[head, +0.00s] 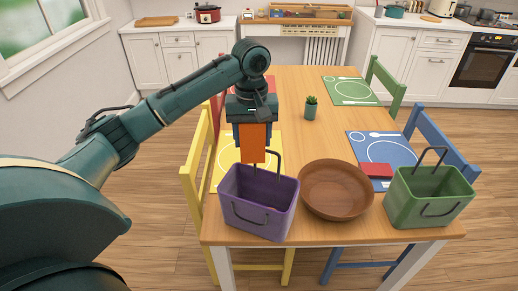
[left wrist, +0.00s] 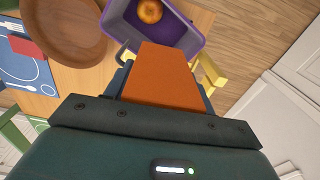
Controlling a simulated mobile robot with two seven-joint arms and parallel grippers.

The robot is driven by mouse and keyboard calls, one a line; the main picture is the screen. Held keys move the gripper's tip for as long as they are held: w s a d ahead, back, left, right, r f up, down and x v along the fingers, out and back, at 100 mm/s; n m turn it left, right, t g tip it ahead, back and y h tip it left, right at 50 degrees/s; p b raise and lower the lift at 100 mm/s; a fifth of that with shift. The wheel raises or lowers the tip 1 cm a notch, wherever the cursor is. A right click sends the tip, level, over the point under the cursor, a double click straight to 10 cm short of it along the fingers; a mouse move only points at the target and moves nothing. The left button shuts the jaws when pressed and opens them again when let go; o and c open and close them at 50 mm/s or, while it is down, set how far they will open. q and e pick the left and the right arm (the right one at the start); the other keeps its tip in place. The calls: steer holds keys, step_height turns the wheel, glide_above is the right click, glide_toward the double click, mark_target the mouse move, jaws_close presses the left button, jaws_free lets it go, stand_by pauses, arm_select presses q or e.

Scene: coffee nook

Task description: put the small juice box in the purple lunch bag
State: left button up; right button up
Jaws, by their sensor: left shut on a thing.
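My left gripper (head: 252,134) is shut on an orange box (head: 253,148), which looks like the small juice box. It holds the box upright, pointing down, above the table near the back edge of the purple lunch bag (head: 258,216). The bag stands open at the table's front edge with its handle up. In the left wrist view the orange box (left wrist: 162,75) fills the space between the fingers, and the purple bag (left wrist: 183,38) lies just past it. A round orange-brown item (left wrist: 150,11) rests inside the bag. My right gripper is not in view.
A brown wooden bowl (head: 336,190) stands right of the purple bag. A green bag (head: 428,203) stands further right, near a red box (head: 376,170) on the blue placemat (head: 372,148). A small potted plant (head: 310,109) stands mid-table.

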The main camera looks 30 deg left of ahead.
mark_target(253, 155)
arm_select(q)
steer(key=shift+f, duration=2.9)
steer(key=o, duration=1.2)
step_height(253, 155, up, 13)
steer(key=shift+r, duration=0.1)
